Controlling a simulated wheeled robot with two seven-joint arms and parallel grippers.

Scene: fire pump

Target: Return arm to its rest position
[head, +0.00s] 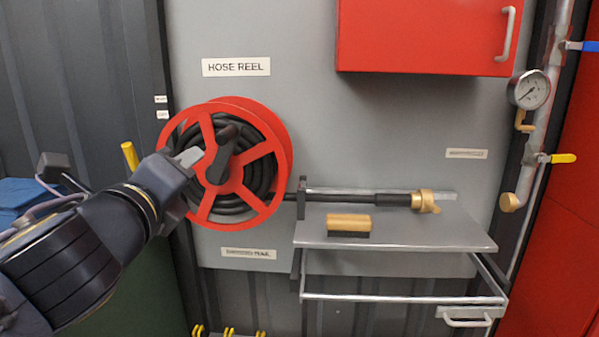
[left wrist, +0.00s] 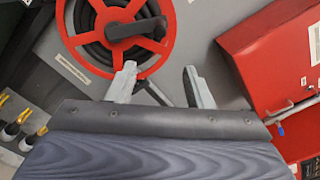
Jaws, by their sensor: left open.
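My left arm comes in from the left in the head view, and its gripper (head: 190,156) is in front of the left part of the red hose reel (head: 281,150). In the left wrist view the two fingers of this gripper (left wrist: 160,85) stand apart with nothing between them. The reel (left wrist: 165,50) with its black crank handle (left wrist: 138,28) shows beyond the fingertips. The handle also shows in the head view (head: 222,155), close to the gripper; the left wrist view shows the fingers apart from it. My right gripper is not in view.
A grey shelf (head: 400,236) right of the reel carries a wooden brush (head: 348,224) and a hose nozzle with a brass tip (head: 425,201). A red cabinet (head: 425,38) is above. A pipe with a gauge (head: 529,90) and yellow valve lever (head: 563,158) stands at right.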

